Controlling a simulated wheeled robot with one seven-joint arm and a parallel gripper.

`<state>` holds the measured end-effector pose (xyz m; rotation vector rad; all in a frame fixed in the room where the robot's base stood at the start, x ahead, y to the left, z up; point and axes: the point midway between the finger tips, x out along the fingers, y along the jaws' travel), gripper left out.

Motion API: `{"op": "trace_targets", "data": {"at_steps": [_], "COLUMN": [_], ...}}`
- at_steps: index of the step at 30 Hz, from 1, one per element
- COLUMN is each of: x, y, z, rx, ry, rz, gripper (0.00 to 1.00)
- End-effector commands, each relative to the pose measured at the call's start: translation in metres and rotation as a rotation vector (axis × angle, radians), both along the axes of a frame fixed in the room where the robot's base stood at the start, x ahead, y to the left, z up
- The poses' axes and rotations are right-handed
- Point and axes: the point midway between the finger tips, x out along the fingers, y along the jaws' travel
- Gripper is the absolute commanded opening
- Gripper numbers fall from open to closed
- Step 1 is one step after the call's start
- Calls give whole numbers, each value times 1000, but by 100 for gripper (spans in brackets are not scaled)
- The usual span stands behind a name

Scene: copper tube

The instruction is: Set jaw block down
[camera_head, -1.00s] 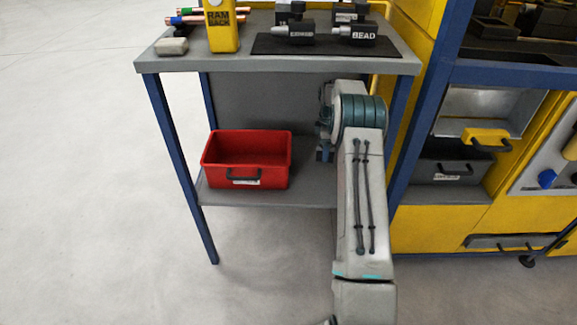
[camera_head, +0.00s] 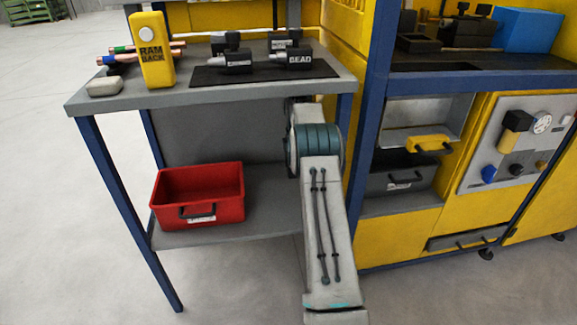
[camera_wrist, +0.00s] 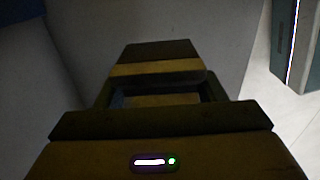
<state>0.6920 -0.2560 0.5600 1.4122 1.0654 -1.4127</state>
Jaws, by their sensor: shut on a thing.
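My gripper (camera_wrist: 157,90) is seen in the wrist view, dim and dark, shut on a dark block with a tan band (camera_wrist: 157,66), which seems to be the jaw block. The block sits between the fingers at the top of the gripper, and its far side is hidden. In the head view my arm reaches in under the right end of the grey workbench (camera_head: 130,98), and my gripper and the block are hidden behind it.
On the bench, a black mat (camera_head: 210,76) carries dark tools, one marked BEAD (camera_head: 300,60). A yellow RAM BACK box (camera_head: 152,50) stands left. A red bin (camera_head: 197,195) sits on the lower shelf (camera_head: 250,225). A yellow cabinet (camera_head: 400,235) stands close on the right.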

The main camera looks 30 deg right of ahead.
Motion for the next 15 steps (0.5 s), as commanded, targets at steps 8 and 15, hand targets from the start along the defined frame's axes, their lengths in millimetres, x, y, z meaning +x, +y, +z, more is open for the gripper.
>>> {"op": "trace_targets", "data": {"at_steps": [8, 15], "x": [-18, -37], "y": [25, 51], "z": [-19, -38], "rx": [-2, -2], "ry": [-3, -4], "rz": [0, 2], "gripper": [0, 0]}}
